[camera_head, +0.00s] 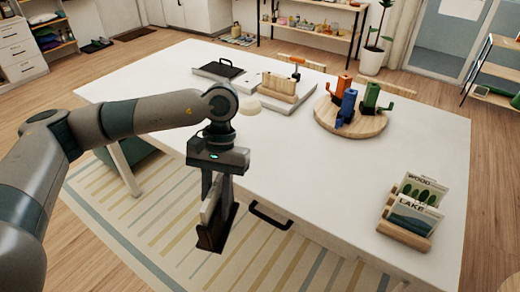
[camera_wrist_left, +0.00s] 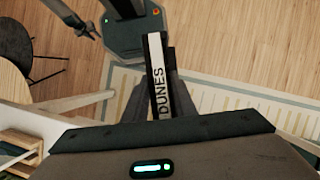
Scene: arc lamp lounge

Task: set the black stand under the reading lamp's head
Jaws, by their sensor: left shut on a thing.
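My left gripper (camera_head: 218,205) points down in front of the table's near edge, shut on a slim black-and-white piece marked DUNES (camera_wrist_left: 158,80). In the head view this piece (camera_head: 211,197) hangs partly hidden between the dark fingers. I cannot tell whether it belongs to the black stand. A small pale dome (camera_head: 252,106) shows just behind my left wrist; I cannot tell whether it is the reading lamp's head. A grey forked end (camera_wrist_left: 82,22), apparently my right gripper, shows small at the wrist view's top left; its opening is unclear.
The white table (camera_head: 400,165) holds a round wooden board (camera_head: 325,122) with orange, blue and green pieces, and a wooden holder (camera_head: 402,236) with WOOD and LAKE cards. The table's middle is clear.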

